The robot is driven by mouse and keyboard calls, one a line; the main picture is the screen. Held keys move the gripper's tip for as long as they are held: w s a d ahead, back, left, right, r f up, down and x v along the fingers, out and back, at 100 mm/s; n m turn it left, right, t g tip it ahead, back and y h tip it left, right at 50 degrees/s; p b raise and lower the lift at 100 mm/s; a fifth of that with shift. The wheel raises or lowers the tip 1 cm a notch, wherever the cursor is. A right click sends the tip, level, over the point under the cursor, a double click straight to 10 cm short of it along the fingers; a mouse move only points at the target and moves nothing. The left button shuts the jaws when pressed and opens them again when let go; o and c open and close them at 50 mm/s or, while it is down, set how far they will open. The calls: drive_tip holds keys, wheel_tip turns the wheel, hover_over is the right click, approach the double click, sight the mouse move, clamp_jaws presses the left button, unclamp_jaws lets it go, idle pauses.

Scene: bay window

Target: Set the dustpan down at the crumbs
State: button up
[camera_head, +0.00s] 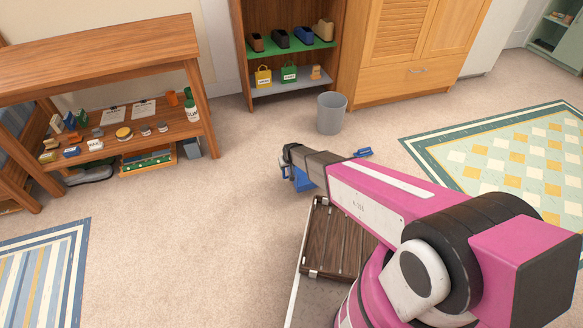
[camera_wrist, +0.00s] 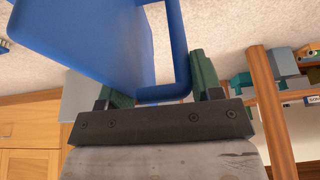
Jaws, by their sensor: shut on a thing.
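A blue dustpan (camera_head: 304,182) hangs at the end of my arm in the head view, partly hidden behind the arm. In the wrist view, its broad blue pan (camera_wrist: 95,40) and square looped handle fill the upper left. My gripper (camera_head: 287,165) is shut on the dustpan, with its dark green fingers on both sides of the handle in the wrist view (camera_wrist: 165,85). The dustpan appears to be held above the carpet. I cannot make out any crumbs in either view.
A small blue thing (camera_head: 364,153) shows beyond my arm; I cannot tell what it is. A grey bin (camera_head: 331,114) stands before the open shelf (camera_head: 290,95). A wooden workbench (camera_head: 110,60) is at left. Striped (camera_head: 40,280) and checkered (camera_head: 420,143) rugs flank clear carpet.

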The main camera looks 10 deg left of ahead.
drive_tip(key=w+f, duration=0.1)
drive_tip(key=w, duration=0.2)
drive_tip(key=w+a+f, duration=0.1)
drive_tip(key=w+f, duration=0.1)
drive_tip(key=w+a+f, duration=0.1)
drive_tip(key=w+f, duration=0.1)
drive_tip(key=w, duration=0.1)
drive_tip(key=shift+w+f, duration=0.15)
drive_tip(key=shift+w, duration=0.15)
drive_tip(key=shift+d+f, duration=0.1)
drive_tip(key=shift+f, duration=1.85)
drive_tip(key=shift+f, duration=0.15)
drive_tip(key=o, duration=1.4)
